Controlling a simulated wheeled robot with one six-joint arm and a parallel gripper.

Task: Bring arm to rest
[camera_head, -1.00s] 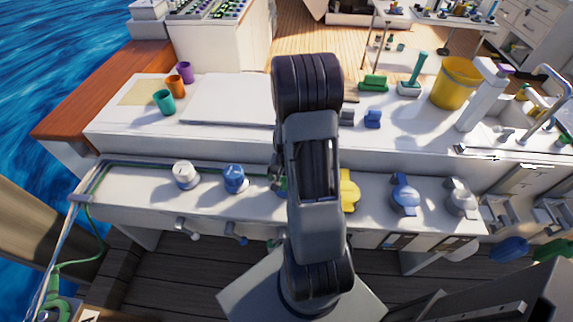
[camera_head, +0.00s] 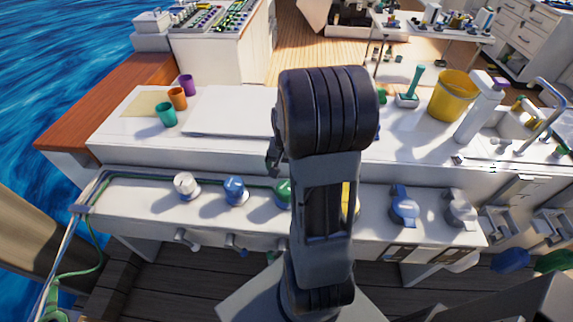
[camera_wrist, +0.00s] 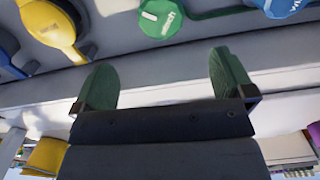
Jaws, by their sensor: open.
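My gripper (camera_wrist: 165,72) is open in the wrist view, with its two green finger pads apart and nothing between them. In the head view my arm stands up in the middle and hides most of my gripper. Part of the gripper shows as a dark shape at the left edge of the arm. In the wrist view a green knob (camera_wrist: 160,18) lies beyond the fingers, apart from them. A yellow handle (camera_wrist: 52,27) is at upper left and a blue knob (camera_wrist: 280,5) at upper right.
The front panel carries a white knob (camera_head: 185,185), a blue knob (camera_head: 236,190), a blue lever (camera_head: 404,204) and a grey lever (camera_head: 459,207). Behind, the white counter (camera_head: 150,147) holds several cups, a flat white panel (camera_head: 230,108) and a yellow bucket (camera_head: 453,96).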

